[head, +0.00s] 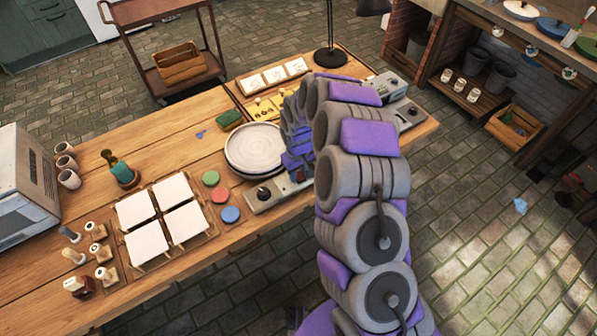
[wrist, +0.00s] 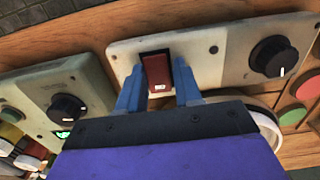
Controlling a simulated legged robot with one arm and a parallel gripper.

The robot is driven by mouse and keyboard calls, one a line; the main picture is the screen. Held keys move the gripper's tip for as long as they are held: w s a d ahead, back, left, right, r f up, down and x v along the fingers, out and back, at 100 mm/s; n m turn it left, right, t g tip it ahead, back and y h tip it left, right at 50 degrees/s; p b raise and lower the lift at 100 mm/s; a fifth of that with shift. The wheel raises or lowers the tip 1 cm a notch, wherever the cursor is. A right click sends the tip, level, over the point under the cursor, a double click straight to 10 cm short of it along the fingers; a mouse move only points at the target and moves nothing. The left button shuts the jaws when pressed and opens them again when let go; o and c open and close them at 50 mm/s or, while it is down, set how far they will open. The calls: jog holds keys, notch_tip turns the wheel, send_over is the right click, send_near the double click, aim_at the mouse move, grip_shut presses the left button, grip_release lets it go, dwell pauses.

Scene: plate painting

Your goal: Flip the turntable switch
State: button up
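A pale control panel (head: 262,195) with a black knob sits at the front edge of the wooden table, beside the round white turntable (head: 254,147). In the wrist view, the panel (wrist: 222,52) carries a dark red rocker switch (wrist: 157,72) in a black frame, and the knob (wrist: 273,57) to its right. My gripper (wrist: 158,80) has two blue fingers, spread apart, one on each side of the switch. Contact with the switch cannot be made out. Part of the turntable rim (wrist: 268,125) shows behind my gripper.
Red, green and blue discs (head: 211,179) lie left of the panel. White tiles (head: 147,243) on a rack and several stamps (head: 97,252) stand farther left. Another knob panel (wrist: 60,98) is left of my gripper. A lamp (head: 331,57) stands behind my arm.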

jog(key=shift+a, duration=0.1)
jog(key=shift+c, duration=0.7)
jog(key=shift+d, duration=0.35)
grip_shut()
